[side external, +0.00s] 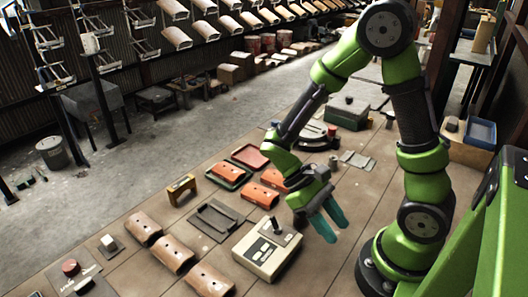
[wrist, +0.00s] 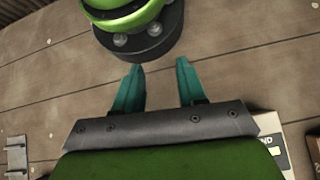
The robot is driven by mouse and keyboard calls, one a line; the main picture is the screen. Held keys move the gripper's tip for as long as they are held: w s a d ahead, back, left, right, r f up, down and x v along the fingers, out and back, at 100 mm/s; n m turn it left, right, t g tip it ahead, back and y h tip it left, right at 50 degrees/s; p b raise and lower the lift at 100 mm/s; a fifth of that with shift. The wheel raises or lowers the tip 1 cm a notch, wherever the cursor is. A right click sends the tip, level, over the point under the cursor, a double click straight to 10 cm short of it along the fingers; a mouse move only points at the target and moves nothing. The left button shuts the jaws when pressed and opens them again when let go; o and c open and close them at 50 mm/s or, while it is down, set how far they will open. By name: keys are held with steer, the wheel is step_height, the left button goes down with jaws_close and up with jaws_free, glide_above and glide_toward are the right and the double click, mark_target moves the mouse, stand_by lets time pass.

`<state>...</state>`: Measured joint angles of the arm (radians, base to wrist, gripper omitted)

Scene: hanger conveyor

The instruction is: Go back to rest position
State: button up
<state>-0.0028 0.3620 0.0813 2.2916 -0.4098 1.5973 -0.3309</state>
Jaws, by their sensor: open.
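My gripper (side external: 328,226) has teal fingers and hangs above the table, close to my own base and to the right of the beige control box (side external: 267,247). In the wrist view my gripper (wrist: 160,74) shows two teal fingers spread apart with nothing between them. Bare table boards lie below the fingers, and my green and black base shows just beyond them. A corner of the control box (wrist: 268,130) shows at the lower right of the wrist view, partly hidden by the gripper body.
Several orange curved pieces (side external: 172,254) lie on the table (side external: 322,270), some near the front left and some in the middle. A dark flat fixture (side external: 216,219) lies left of the control box. A yellow bracket (side external: 182,189) stands behind it. Hangers (side external: 95,28) hang over the floor at the back.

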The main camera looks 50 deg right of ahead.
steer(key=w+r+m+t, duration=0.1)
steer(key=w+r+t, duration=0.3)
steer(key=r+t, duration=0.4)
steer(key=w+r+m+t+y, duration=0.1)
steer(key=w+r+t, duration=0.3)
steer(key=r+t, duration=0.5)
steer(key=shift+a+m+y, duration=0.25)
steer(key=shift+m+y, duration=0.05)
steer(key=shift+m, duration=0.2)
steer(key=shift+w, duration=0.1)
